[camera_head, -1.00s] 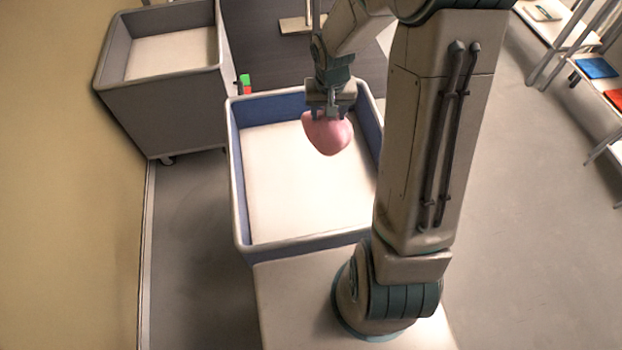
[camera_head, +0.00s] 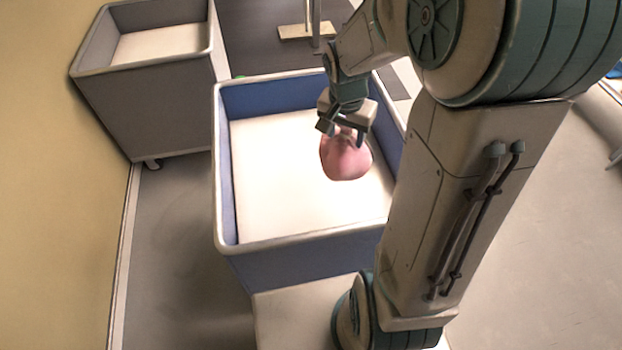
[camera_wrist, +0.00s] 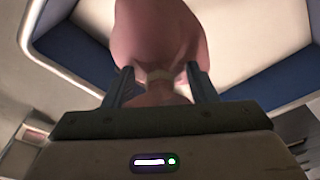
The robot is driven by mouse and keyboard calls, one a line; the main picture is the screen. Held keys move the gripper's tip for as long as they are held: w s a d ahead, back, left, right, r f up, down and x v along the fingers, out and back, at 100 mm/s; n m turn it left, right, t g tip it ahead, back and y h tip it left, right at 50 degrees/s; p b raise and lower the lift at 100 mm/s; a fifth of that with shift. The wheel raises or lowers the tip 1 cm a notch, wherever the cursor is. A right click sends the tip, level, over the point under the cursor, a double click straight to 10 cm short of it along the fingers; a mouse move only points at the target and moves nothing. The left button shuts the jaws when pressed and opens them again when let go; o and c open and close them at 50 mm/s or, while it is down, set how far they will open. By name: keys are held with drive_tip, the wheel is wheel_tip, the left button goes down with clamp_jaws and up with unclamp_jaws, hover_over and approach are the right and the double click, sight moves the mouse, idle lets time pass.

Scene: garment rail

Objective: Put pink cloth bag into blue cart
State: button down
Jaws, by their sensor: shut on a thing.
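The pink cloth bag (camera_head: 345,158) hangs from my gripper (camera_head: 343,131) over the blue cart (camera_head: 222,170). The gripper is shut on the bag's narrow neck, which shows between the two fingers in the wrist view; the bag (camera_wrist: 158,40) and my gripper (camera_wrist: 163,88) fill the middle there. The cart has blue inner walls, a pale rim and a white floor. The bag appears within the rim's outline, right of the middle; its exact height above the floor cannot be told. My arm hides part of the cart's right side.
A grey cart (camera_head: 145,100) with a pale floor stands at the back left, beside the tan wall (camera_head: 60,200). A metal stand base (camera_head: 305,31) is behind the blue cart. Grey floor lies open to the right.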

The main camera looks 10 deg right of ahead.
sight(347, 142)
drive_tip(key=f+b, duration=0.1)
drive_tip(key=s+f+m+b, duration=0.1)
drive_tip(key=f+b, duration=0.1)
drive_tip(key=shift+s+d, duration=0.15)
drive_tip(key=shift+d, duration=0.05)
drive_tip(key=shift+a+f, duration=0.1)
drive_tip(key=shift+f, duration=0.05)
drive_tip(key=w+a+f+b, duration=0.3)
drive_tip(key=w+a+f, duration=0.4)
drive_tip(key=f, duration=0.3)
drive_tip(key=shift+w+a+f+b, duration=0.3)
drive_tip(key=shift+w+a, duration=0.1)
drive_tip(key=shift+a, duration=0.3)
